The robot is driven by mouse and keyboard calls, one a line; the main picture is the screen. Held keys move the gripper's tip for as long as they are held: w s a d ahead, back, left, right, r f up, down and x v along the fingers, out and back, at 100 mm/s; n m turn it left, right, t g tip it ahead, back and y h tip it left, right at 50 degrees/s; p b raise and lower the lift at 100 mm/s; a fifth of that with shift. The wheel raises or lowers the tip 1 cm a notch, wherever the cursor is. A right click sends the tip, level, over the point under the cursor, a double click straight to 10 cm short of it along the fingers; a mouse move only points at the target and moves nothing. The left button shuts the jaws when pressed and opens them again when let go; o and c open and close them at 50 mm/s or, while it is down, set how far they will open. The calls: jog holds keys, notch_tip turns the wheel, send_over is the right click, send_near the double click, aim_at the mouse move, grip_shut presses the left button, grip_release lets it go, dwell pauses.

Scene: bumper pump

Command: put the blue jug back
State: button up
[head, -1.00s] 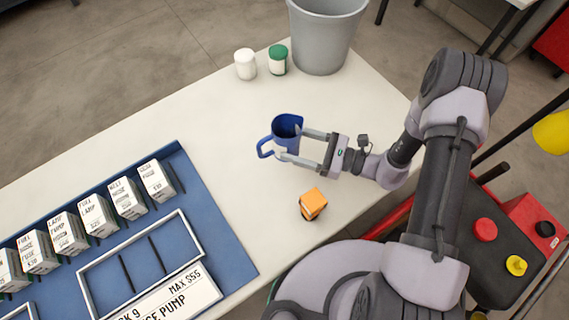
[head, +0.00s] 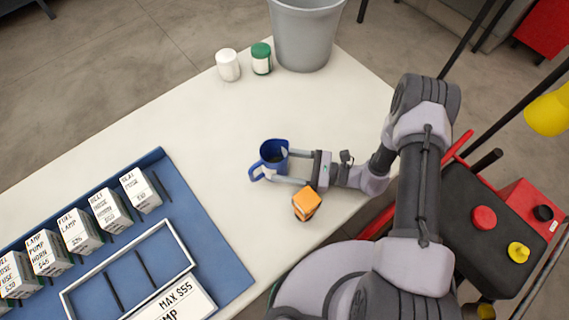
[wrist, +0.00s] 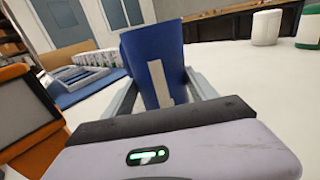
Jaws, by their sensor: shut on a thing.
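The blue jug (head: 273,155) stands upright over the white table, with its handle toward the left in the head view. My gripper (head: 283,167) is shut on it, with one finger on each side of its body. In the wrist view the jug (wrist: 156,62) fills the space between my fingers (wrist: 160,92), and a pale strip shows on its side. I cannot tell whether its base touches the table.
An orange box-like object (head: 307,203) sits close to my gripper. A grey bin (head: 303,35), a white jar (head: 228,65) and a green-lidded jar (head: 261,60) stand at the back. A blue tray (head: 215,240) with several labelled boxes lies left. The table (head: 170,110) between is clear.

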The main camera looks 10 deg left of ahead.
jog(key=o, duration=1.7)
jog(key=shift+c, duration=0.2)
jog(key=shift+d+r+p, duration=0.1)
jog(key=shift+r+p, duration=0.15)
jog(key=shift+p, duration=0.1)
jog(key=d+p, duration=0.2)
jog(key=d, duration=1)
notch_tip(320, 180, up, 18)
jog(key=s+n+g+h, duration=0.1)
jog(key=n+g+h, duration=0.3)
jog(key=n+h, duration=0.35)
jog(key=s+d+r+n+t+h, duration=0.2)
jog(key=s+r+n+t+h, duration=0.1)
jog(key=r, duration=0.5)
jog(key=s+d+r+n+t+h, duration=0.3)
jog(key=s+r+t+h, duration=0.2)
jog(key=r, duration=0.4)
jog(key=shift+s+t, duration=0.9)
jog(key=shift+s, duration=0.25)
